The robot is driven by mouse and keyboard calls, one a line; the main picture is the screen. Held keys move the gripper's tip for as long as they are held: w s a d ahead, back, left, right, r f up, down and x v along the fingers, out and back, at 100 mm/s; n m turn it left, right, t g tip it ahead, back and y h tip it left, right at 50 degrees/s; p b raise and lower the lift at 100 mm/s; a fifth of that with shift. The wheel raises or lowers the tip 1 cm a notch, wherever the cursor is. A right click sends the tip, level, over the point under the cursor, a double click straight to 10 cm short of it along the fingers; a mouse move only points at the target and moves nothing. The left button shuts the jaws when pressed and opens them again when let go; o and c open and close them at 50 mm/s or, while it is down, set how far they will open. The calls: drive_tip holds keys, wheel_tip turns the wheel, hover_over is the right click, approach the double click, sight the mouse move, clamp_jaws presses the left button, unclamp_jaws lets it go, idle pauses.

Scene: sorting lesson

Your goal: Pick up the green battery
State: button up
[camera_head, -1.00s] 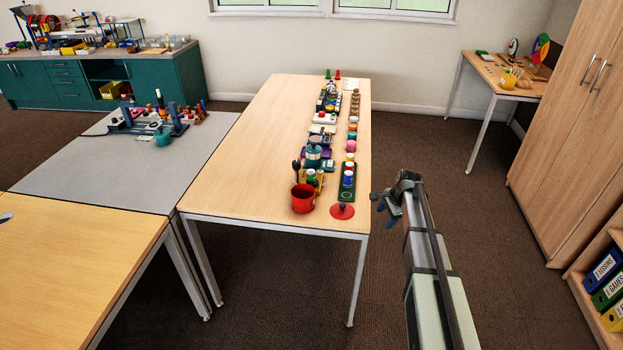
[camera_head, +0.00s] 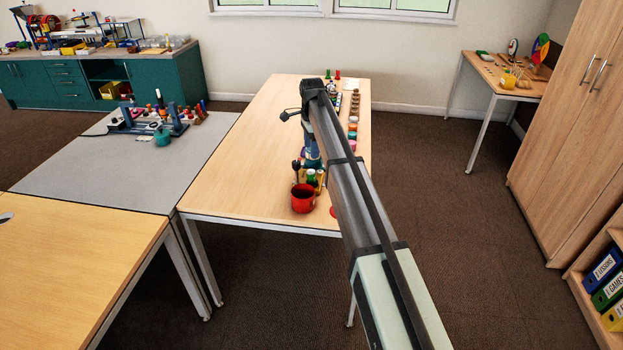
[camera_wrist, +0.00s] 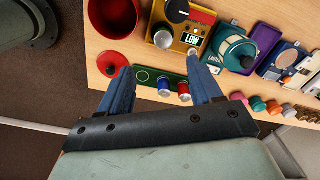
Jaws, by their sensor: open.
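A small green-topped cylinder (camera_head: 311,174), likely the green battery, stands by the yellow box behind the red pot in the head view. In the wrist view the yellow box (camera_wrist: 157,24) carries a black knob and a LOW label. Two round silver tops show on it, but I cannot tell which is the green battery. My gripper (camera_wrist: 160,70) is open and empty, pointing down over the table. Between and below its blue fingers is a green holder (camera_wrist: 143,84) with a bare ring, a blue battery (camera_wrist: 164,88) and a red battery (camera_wrist: 183,92).
A red pot (camera_head: 303,200) stands at the table's near edge, with a red lid (camera_wrist: 111,63) beside it. The table's left half (camera_head: 235,170) is clear.

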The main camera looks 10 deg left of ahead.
sight(311, 171)
wheel_tip(311, 171, down, 8)
drive_tip(key=shift+w+f, duration=0.1)
drive_tip(key=shift+f, duration=0.15)
drive_tip(key=shift+w+a+f, duration=0.1)
drive_tip(key=shift+w+f, duration=0.05)
drive_tip(key=shift+f, duration=1.15)
drive_tip(key=shift+w+f, duration=0.15)
drive_tip(key=shift+f, duration=1.15)
clamp_jaws()
wheel_tip(311, 171, up, 10)
drive_tip(key=shift+r, duration=0.1)
